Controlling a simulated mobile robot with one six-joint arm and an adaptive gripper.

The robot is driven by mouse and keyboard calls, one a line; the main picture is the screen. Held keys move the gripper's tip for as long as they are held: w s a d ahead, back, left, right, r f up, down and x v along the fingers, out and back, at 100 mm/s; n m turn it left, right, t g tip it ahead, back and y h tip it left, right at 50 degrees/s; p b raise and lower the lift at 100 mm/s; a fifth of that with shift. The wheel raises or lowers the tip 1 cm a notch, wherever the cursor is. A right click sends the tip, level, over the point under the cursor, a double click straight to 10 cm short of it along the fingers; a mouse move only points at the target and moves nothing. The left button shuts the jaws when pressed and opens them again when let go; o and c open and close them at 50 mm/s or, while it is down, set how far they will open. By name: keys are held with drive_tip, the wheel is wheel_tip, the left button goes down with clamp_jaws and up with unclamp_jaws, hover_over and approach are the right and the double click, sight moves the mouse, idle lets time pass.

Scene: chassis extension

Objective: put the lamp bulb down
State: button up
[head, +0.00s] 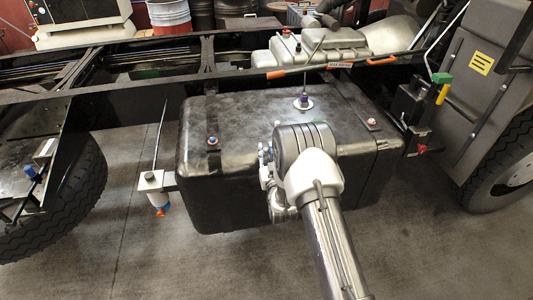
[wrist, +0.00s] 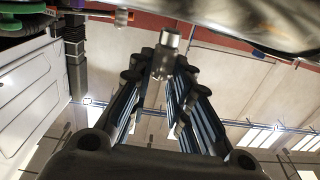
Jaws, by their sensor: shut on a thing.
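The lamp bulb (wrist: 171,42) shows in the wrist view as a small pale, metallic cylinder at the tips of my fingers. My gripper (wrist: 162,68) is shut on it, with the two dark fingers meeting around its lower part. The bulb's upper end sticks out past the fingertips and looks upright in the picture. In the head view my arm's wrist is in front of the black tank; I cannot make out the bulb or the fingertips there.
The black tank (head: 235,120) hangs under the chassis rail (head: 120,92). Tyres (head: 75,200) stand at left and right (head: 500,165). The floor in front is clear.

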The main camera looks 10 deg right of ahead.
drive_tip(key=shift+f, duration=0.15)
drive_tip(key=shift+f, duration=0.1)
drive_tip(key=o, duration=0.8)
